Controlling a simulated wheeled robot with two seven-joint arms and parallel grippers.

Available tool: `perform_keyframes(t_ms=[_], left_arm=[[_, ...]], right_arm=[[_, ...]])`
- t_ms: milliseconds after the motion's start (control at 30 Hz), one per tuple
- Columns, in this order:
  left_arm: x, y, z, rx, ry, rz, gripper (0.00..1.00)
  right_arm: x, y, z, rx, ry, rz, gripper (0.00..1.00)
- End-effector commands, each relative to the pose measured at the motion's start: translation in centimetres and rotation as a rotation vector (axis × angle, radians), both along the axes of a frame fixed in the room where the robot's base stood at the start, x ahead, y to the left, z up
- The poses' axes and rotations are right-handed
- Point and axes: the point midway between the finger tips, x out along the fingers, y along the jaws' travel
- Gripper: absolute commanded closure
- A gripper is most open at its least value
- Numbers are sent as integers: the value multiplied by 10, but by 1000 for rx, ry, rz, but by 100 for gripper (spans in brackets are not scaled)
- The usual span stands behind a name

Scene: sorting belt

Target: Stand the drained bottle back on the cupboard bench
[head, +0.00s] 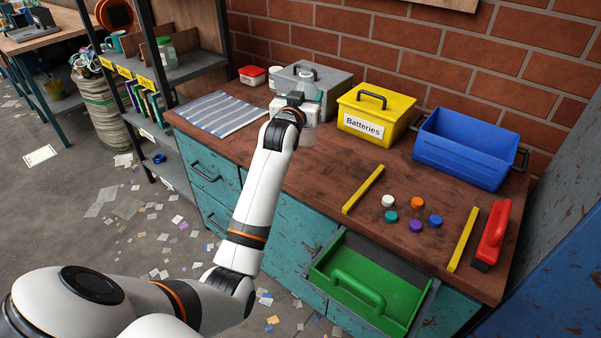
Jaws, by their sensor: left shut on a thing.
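My left gripper (305,111) is over the back left part of the wooden cupboard bench (330,175), in front of a grey box. It is shut on a clear bottle (308,139), which looks roughly upright. The bottle's lower end shows below the gripper; its middle is hidden by the gripper and my wrist. I cannot tell whether its base touches the bench top. My right gripper is not in view.
A striped cloth (222,114) lies left of the gripper. A grey box (338,84), a yellow Batteries box (376,111) and a blue bin (465,147) stand along the back. Coloured caps lie between two yellow bars (363,189). A drawer with a green tray (400,290) is open at the front.

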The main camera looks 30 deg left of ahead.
Motion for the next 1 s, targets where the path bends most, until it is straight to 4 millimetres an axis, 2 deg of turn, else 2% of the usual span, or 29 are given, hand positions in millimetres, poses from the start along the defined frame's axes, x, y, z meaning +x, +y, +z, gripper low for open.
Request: perform_keyframes(t_ms=[33,167,400,567,800,1000], left_arm=[[6,9,4,1,-4,13,86],[12,20,6,1,1,29,86],[12,21,-30,0,3,30,86],[12,21,-45,2,2,30,86],[12,20,-82,2,1,29,86],[12,20,-86,3,-1,29,86]], right_arm=[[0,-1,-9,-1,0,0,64],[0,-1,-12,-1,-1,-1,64],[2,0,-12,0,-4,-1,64],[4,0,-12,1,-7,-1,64],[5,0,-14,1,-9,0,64],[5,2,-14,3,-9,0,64]])
